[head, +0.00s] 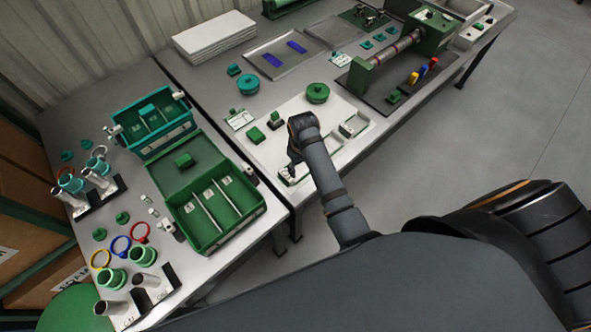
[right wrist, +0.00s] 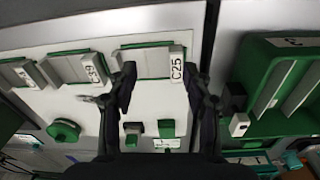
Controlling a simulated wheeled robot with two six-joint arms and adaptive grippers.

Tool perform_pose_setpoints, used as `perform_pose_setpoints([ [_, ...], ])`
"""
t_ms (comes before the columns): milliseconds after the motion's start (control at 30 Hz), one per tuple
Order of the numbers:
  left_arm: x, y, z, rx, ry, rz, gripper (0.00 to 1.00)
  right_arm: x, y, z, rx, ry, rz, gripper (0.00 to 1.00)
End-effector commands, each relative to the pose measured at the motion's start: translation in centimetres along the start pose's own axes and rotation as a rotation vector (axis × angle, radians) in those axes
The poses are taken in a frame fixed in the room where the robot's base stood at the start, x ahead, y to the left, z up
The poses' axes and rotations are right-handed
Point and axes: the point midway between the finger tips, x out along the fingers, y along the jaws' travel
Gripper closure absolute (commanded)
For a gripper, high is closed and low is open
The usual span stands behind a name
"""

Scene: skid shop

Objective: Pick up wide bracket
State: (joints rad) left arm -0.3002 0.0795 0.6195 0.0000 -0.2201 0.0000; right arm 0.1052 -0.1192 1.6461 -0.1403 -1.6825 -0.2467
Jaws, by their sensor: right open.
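My right gripper (head: 291,166) is over the near left part of a white board (head: 300,110) on the bench. In the right wrist view it (right wrist: 160,78) is open, with its fingers spread near a grey block marked C25 (right wrist: 177,64), which stands at the end of a green-edged pocket. A similar grey block marked C39 (right wrist: 97,68) is left of the fingers. A small grey metal piece (right wrist: 92,99) lies beside the left finger, partly hidden. I cannot tell which piece is the wide bracket. Nothing is visibly gripped. My left gripper is not in view.
A green open case (head: 215,200) stands left of the board, close to the right gripper. A teal case (head: 150,128) is behind it. Green blocks (head: 255,134) and a round green part (head: 317,92) are on the board. A green machine (head: 385,55) stands at the right.

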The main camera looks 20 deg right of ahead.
Motion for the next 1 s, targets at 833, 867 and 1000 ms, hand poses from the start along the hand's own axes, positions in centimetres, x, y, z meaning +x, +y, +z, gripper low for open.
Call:
perform_pose_setpoints([
  [833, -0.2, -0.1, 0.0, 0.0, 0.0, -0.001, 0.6, 4.8, -3.0, -4.6, -0.114, -0.06, -0.039, 0.5],
  [867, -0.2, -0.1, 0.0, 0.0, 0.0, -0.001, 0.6, 4.9, -3.0, -4.6, -0.114, -0.06, -0.039, 0.5],
  [1000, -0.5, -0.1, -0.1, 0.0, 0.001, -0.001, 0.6, 6.8, -3.0, -4.5, -0.114, -0.063, -0.039, 0.5],
])
